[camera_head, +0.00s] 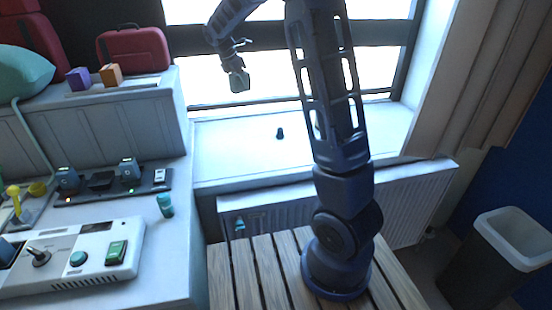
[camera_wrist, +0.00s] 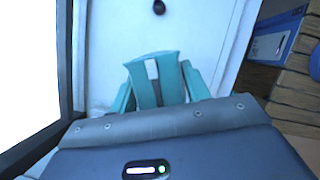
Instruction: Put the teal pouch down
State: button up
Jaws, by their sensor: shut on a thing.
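The teal pouch (camera_wrist: 172,82) is held at my gripper in the wrist view, with a pale label patch on it. In the head view the pouch (camera_head: 239,82) shows as a small dark teal block at the end of my arm. My gripper (camera_head: 237,68) is shut on it, high in front of the window, above the white sill (camera_head: 225,145). The pouch is in the air, apart from the sill.
A small black object (camera_head: 280,133) stands on the sill, also visible in the wrist view (camera_wrist: 159,7). The sill around it is clear. A control panel (camera_head: 75,258) and a teal cylinder (camera_head: 165,206) are on the left counter. A bin (camera_head: 510,240) stands at right.

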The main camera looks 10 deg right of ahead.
jog(key=s+d+f+m+g, duration=0.1)
jog(key=s+d+f+m, duration=0.1)
jog(key=s+d+f, duration=0.3)
jog(key=s+d+f+m+g, duration=0.1)
jog(key=s+d+f+m, duration=0.25)
jog(key=d, duration=0.45)
jog(key=shift+n, duration=0.45)
jog(key=f, duration=1.3)
jog(key=s+f, duration=0.1)
jog(key=f, duration=0.6)
jog(key=shift+a, duration=0.2)
jog(key=shift+f, duration=0.15)
jog(key=o, duration=1.1)
